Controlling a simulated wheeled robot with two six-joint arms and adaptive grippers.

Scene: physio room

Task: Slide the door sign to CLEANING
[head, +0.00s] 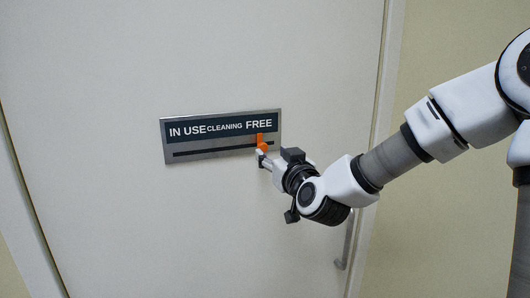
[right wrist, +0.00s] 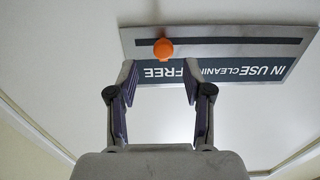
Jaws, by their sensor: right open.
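The door sign (head: 183,157) is a metal plate with a dark band reading IN USE, CLEANING and FREE from left to right, above a dark slot. Its orange slider (head: 261,141) stands at the FREE end. In the right wrist view the sign (right wrist: 228,31) appears upside down, with the slider's round orange knob (right wrist: 163,49) by the word FREE. My right gripper (head: 264,160) is at the slider from the lower right. In the right wrist view the right gripper (right wrist: 159,76) is open and empty, with the knob just beyond its fingertips. My left gripper is out of view.
The sign is on a pale door (head: 110,220). A vertical door handle (head: 345,245) is below and right of the sign, partly behind my right arm. The door frame (head: 388,90) runs along the right. The door face left of the sign is clear.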

